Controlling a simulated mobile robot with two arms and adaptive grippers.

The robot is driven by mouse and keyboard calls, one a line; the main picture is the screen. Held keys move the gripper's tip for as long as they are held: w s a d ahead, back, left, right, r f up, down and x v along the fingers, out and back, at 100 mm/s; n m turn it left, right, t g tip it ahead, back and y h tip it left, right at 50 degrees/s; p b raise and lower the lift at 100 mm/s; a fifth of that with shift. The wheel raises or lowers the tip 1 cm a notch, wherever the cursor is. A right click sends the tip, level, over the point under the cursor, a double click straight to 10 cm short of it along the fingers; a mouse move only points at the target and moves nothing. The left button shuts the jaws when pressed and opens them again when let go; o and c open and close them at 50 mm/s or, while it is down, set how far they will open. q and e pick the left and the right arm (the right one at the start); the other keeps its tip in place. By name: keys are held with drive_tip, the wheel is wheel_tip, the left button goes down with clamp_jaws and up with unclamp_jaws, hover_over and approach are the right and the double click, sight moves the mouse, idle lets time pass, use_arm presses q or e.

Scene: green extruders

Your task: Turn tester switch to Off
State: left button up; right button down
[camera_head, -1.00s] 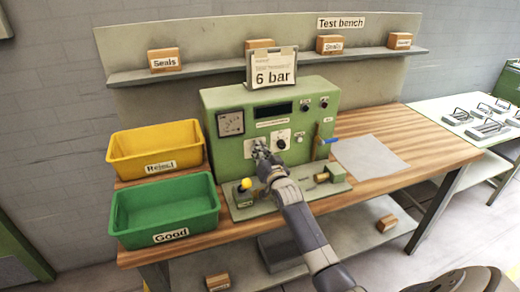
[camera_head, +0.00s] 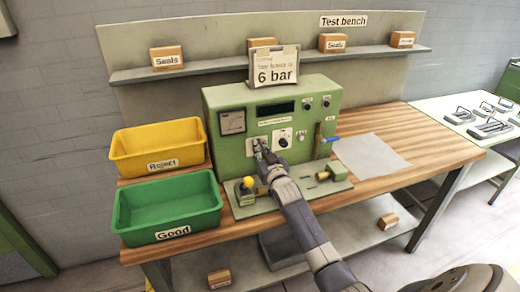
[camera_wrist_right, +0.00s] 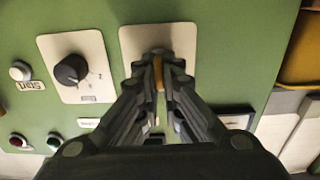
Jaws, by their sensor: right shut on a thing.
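The green tester (camera_head: 222,98) stands on the wooden bench. My right gripper (camera_head: 260,147) is at the left white plate on its front panel. In the right wrist view my right gripper (camera_wrist_right: 158,68) is shut on the tester switch (camera_wrist_right: 158,74), of which a narrow orange-brown strip shows between the fingertips, in front of the white plate (camera_wrist_right: 137,38). The fingers hide most of the switch and any markings by it, so its setting cannot be read. My left gripper is not in view.
A black round knob (camera_wrist_right: 70,70) on another white plate is beside the gripper. A blue-handled lever (camera_head: 330,139) is at the tester's right side. A yellow-topped knob (camera_head: 248,182) stands in front. Yellow Reject (camera_head: 120,150) and green Good (camera_head: 125,220) bins are at left.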

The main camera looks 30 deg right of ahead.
drive_tip(key=shift+f, duration=0.1)
drive_tip(key=c, duration=1.8)
unclamp_jaws()
drive_tip(key=shift+o, duration=0.2)
drive_tip(key=v, duration=1.2)
